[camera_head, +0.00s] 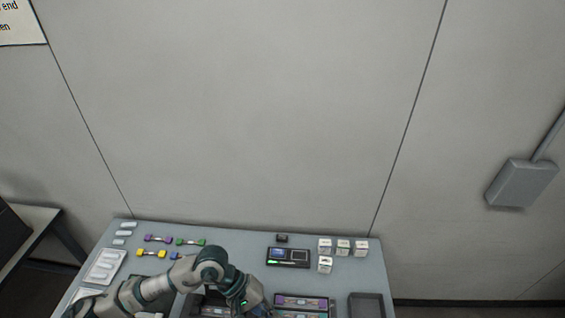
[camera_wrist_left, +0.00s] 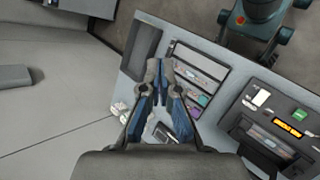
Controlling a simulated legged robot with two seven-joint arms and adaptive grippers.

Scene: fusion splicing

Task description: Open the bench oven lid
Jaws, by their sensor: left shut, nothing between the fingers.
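My left gripper (camera_wrist_left: 159,68) is shut and empty, its two fingers meeting above the bench in the left wrist view. In the head view, my left arm reaches across the bench and the hand is at the bottom edge, fingers hardly visible. A large dark device (camera_wrist_left: 275,135) with an orange display and a green patch stands at the right of the wrist view, apart from the fingers. A small black device (camera_head: 288,257) with a screen and green light sits at the back of the bench. I cannot tell which is the bench oven, nor whether a lid is open.
White blocks (camera_head: 343,247) stand at the back right, near an empty dark tray (camera_head: 367,305). A rack of coloured pieces (camera_head: 302,302) lies in front. Purple, green and yellow pieces (camera_head: 158,239) and a white tray (camera_head: 104,267) are at the left. The wall is behind.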

